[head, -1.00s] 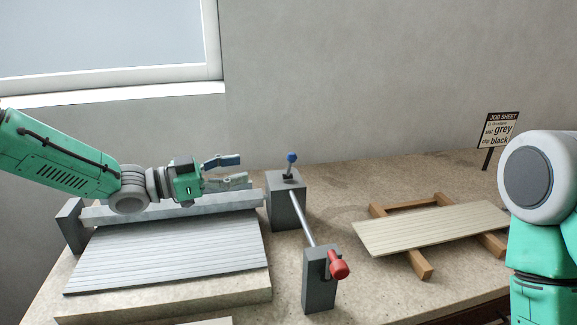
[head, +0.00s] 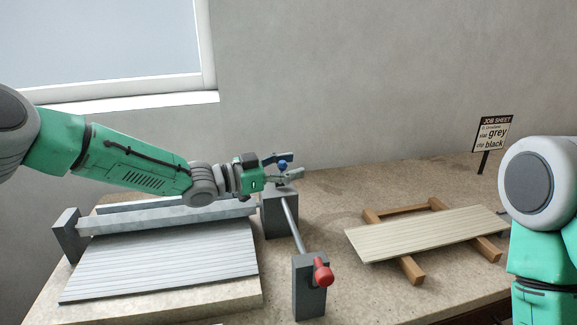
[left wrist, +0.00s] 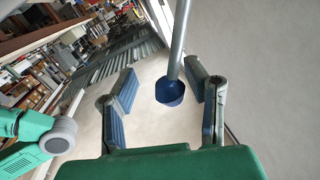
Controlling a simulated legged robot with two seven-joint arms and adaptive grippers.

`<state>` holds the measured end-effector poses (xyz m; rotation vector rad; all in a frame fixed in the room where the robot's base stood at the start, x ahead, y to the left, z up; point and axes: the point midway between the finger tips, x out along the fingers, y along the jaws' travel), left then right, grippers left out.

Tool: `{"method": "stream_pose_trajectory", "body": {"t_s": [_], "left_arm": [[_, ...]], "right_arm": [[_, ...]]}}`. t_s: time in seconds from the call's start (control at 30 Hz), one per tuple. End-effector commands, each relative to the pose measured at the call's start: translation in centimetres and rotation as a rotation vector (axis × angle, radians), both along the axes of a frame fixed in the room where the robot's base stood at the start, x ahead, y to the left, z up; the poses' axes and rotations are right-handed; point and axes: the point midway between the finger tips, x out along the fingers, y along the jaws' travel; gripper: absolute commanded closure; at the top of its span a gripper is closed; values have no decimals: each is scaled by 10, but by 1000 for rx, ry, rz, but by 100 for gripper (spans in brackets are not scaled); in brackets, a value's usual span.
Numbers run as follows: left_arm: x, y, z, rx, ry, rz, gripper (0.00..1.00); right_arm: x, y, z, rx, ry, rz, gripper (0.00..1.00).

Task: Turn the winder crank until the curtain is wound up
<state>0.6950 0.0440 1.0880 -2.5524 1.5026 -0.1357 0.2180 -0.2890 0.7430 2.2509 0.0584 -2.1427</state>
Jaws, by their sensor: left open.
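The grey slatted curtain (head: 160,258) lies flat on a pale raised slab at the left. A grey block (head: 281,222) stands at its right end, with a blue knob (head: 283,165) above it. A metal shaft (head: 292,222) runs from this block to a front grey post (head: 309,285) with a red handle (head: 323,272). My left gripper (head: 284,166) is open at the blue knob. In the left wrist view the blue knob (left wrist: 170,93), on a grey rod, sits between the spread fingers, closer to the right-hand one. My right gripper does not show.
A pale slatted panel (head: 425,233) lies on a wooden frame (head: 411,271) at the right. A job sheet sign (head: 492,134) stands at the back right. A grey rail (head: 165,219) runs behind the curtain. The bench between the shaft and the wooden frame is clear.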

Motion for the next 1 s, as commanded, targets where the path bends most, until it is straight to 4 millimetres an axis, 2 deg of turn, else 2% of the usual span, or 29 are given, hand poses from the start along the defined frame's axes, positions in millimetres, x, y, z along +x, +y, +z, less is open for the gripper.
{"method": "stream_pose_trajectory", "body": {"t_s": [0.17, 0.2, 0.27, 0.3, 1.0], "left_arm": [[1, 10, -1, -7, 1, 4, 58], [1, 12, -1, -9, 1, 5, 65], [1, 12, -1, -9, 0, 5, 86], [1, 12, -1, -9, 1, 5, 100], [-2, 4, -4, 16, -58, 4, 100]], "right_arm": [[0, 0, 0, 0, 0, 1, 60], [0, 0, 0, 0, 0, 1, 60], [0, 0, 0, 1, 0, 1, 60], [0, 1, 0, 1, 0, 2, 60], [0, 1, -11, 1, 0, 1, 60]]}}
